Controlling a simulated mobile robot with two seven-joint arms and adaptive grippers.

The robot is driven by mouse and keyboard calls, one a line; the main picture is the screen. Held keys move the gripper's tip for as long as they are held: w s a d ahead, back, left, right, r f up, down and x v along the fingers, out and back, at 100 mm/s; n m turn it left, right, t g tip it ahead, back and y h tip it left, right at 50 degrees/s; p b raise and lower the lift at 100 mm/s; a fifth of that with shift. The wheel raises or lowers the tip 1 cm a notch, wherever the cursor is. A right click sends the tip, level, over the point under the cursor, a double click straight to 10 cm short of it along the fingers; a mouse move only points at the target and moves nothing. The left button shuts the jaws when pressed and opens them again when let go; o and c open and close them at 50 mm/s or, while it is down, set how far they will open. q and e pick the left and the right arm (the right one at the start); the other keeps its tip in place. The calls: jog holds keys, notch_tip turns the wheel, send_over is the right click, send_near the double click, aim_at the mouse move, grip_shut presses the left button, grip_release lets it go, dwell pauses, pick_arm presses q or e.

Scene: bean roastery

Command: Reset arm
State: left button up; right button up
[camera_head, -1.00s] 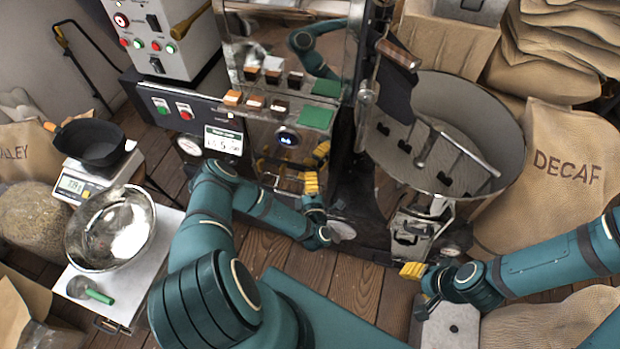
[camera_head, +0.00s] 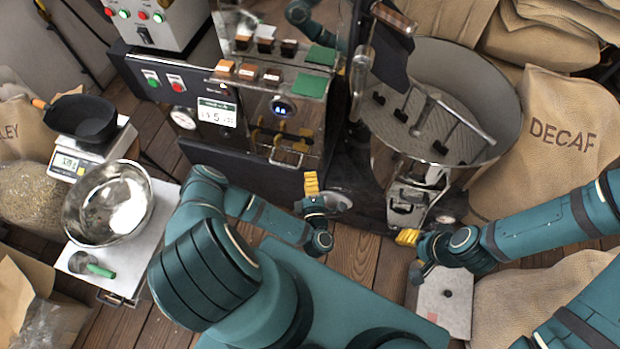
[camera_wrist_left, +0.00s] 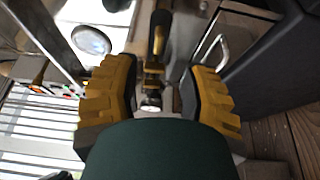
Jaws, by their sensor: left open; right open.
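My left gripper (camera_head: 311,184) is in front of the roaster, its yellow fingers pointing up toward the machine. In the left wrist view its two yellow fingers (camera_wrist_left: 152,90) stand apart with nothing held between them; roaster parts show beyond the gap. My right gripper (camera_head: 408,237) is low in front of the cooling drum, its yellow fingertips pointing left. It appears empty, and its finger gap is hard to make out from the head.
The roaster (camera_head: 262,125) stands ahead, with the round cooling drum (camera_head: 490,90) to its right. A steel bowl (camera_head: 108,203) and a scale (camera_head: 75,160) with a black pan (camera_head: 82,118) are at left. A DECAF sack (camera_head: 555,150) is at right. Wooden floor (camera_head: 350,258) shows between.

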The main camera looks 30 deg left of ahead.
pick_arm(q)
jog(key=shift+w, duration=0.1)
jog(key=w+d+r+m+g+h, duration=0.2)
jog(key=w+d+m+h, duration=0.2)
jog(key=d+m+h, duration=0.9)
jog(key=s+r+m+g+h, duration=0.1)
jog(key=s+r+m+g, duration=0.8)
jog(key=s+m+g, duration=0.1)
jog(key=s+g, duration=0.1)
jog(key=s, duration=0.1)
jog(key=shift+s+d+r+h, duration=0.2)
jog(key=shift+s+r+h, duration=0.05)
jog(key=shift+s+h, duration=0.1)
